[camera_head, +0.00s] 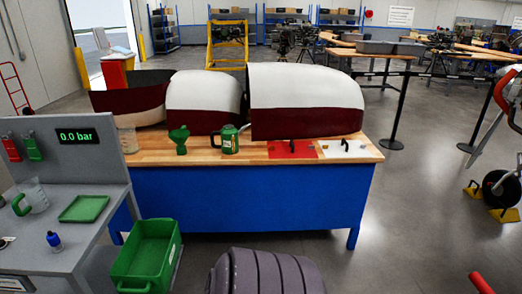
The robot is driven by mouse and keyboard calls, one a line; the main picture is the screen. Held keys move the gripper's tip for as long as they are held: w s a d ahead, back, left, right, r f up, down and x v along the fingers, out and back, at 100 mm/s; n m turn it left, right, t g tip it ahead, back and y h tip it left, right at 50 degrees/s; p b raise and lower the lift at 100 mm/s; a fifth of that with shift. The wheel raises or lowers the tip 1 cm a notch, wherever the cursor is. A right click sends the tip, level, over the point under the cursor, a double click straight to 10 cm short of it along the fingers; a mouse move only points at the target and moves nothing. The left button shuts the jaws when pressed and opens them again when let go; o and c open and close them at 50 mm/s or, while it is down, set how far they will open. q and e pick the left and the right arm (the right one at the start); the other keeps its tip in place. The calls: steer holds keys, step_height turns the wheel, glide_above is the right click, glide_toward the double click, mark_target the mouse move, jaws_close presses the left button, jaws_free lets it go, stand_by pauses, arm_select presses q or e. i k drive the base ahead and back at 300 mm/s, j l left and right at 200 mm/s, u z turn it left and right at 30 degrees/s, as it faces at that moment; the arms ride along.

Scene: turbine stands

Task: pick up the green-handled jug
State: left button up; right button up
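The green-handled jug (37,197) is a clear measuring jug with a green handle on its left side. It stands upright on the grey bench at the left, left of a flat green tray (84,209). Neither of my grippers shows in the head view. Nothing is seen touching the jug.
A small blue bottle (54,241) stands in front of the jug. Green bin (147,257) is right of the grey bench (70,255). The wooden-topped blue table (245,195) carries a green can (230,139), a green funnel (180,140) and casings.

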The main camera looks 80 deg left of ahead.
mark_target(32, 191)
steer(key=u, duration=4.4)
steer(key=i+j+z, duration=0.1)
steer(key=i+j, duration=0.3)
steer(key=j, duration=0.25)
steer(key=i+j+z, duration=0.25)
steer(key=i+j, duration=0.2)
steer(key=j, duration=0.2)
steer(key=i+j+z, duration=0.1)
steer(key=j, duration=0.25)
steer(key=i+j, duration=0.2)
steer(key=j, duration=0.15)
steer(key=i+z, duration=0.05)
